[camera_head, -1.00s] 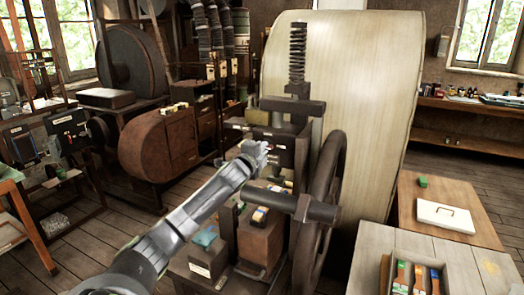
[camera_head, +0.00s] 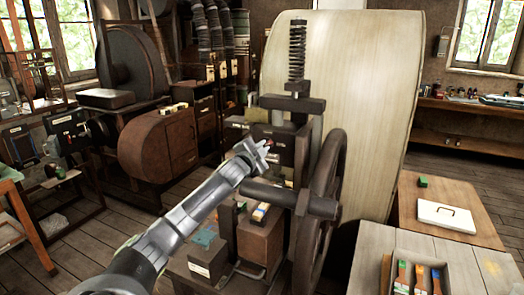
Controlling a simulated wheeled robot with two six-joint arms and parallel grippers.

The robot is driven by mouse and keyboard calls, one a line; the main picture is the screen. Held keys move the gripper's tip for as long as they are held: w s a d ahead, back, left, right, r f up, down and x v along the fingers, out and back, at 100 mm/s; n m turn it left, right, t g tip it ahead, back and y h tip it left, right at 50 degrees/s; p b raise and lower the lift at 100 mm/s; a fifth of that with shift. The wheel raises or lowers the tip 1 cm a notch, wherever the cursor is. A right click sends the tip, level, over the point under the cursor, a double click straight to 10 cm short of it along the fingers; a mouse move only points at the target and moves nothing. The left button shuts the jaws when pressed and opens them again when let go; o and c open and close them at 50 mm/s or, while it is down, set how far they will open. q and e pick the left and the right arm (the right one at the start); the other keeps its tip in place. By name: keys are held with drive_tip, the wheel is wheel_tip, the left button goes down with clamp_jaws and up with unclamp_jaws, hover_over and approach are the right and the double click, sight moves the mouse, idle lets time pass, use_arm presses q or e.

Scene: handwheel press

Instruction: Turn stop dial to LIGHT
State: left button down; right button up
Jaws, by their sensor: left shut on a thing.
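The handwheel press stands in the middle, with a spring on top, a dark upright frame (camera_head: 302,150) and a large dark handwheel (camera_head: 327,200) on its right side. A dark panel (camera_head: 284,140) with small pale labels faces me at mid height. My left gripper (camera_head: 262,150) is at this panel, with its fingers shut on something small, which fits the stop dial. The fingers hide most of the dial, and I cannot read its setting. A small red spot shows by the fingertips. My right gripper is not in view.
A horizontal bar (camera_head: 290,197) crosses the press just below my left gripper. Blocks stand on the press base (camera_head: 262,238). A pale bench (camera_head: 452,238) with a tray of coloured-handled tools is at the lower right. A large pale curved panel (camera_head: 345,100) stands behind.

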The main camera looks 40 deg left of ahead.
use_arm(q)
drive_tip(key=n+b, duration=0.4)
drive_tip(key=n, duration=0.7)
drive_tip(key=shift+f, duration=0.15)
drive_tip(key=shift+n, duration=0.3)
drive_tip(key=c, duration=1.5)
unclamp_jaws()
drive_tip(key=b+v, duration=0.1)
drive_tip(key=v, duration=1.6)
drive_tip(key=shift+s, duration=0.2)
